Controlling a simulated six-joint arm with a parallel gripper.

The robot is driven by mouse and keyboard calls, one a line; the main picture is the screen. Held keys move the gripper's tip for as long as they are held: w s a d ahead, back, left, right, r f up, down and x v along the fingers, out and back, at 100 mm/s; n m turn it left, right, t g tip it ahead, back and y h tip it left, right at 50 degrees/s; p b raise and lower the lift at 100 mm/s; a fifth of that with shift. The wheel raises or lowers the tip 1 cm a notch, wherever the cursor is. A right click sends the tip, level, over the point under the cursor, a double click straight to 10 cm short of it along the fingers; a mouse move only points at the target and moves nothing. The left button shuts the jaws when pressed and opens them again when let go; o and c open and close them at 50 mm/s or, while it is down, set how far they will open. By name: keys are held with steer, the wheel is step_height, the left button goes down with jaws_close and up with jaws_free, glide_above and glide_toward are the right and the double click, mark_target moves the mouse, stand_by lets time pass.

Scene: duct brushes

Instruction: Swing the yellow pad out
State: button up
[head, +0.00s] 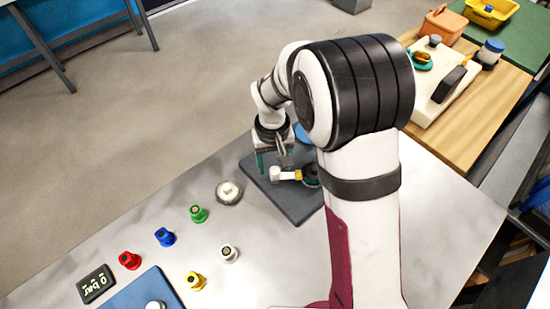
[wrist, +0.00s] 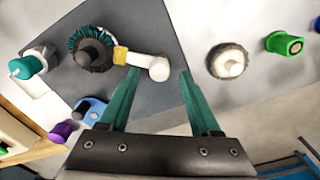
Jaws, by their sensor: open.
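The yellow pad (wrist: 120,54) is a small yellow piece on a short white lever (wrist: 150,64). The lever reaches out from a dark round hub with a teal bristle ring (wrist: 92,46), on a dark grey plate (wrist: 150,20). In the head view the yellow pad (head: 298,174) is small and the hub is partly hidden by my arm. My gripper (wrist: 159,74) is open, with teal fingers pointing toward the lever's rounded white end. In the wrist view that end appears between the fingertips; I cannot tell the height gap. The gripper also shows in the head view (head: 273,160).
A round white-topped brush (head: 229,191) and green (head: 198,214), blue (head: 165,237), red (head: 130,260), yellow (head: 195,281) and white (head: 229,254) fittings stand on the grey table. A gauge (head: 96,284) lies front left. A teal-capped piece (wrist: 27,66) sits beside the hub.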

steer(key=shift+f, duration=1)
jaws_close()
steer(key=shift+r, duration=0.1)
stand_by(0.6)
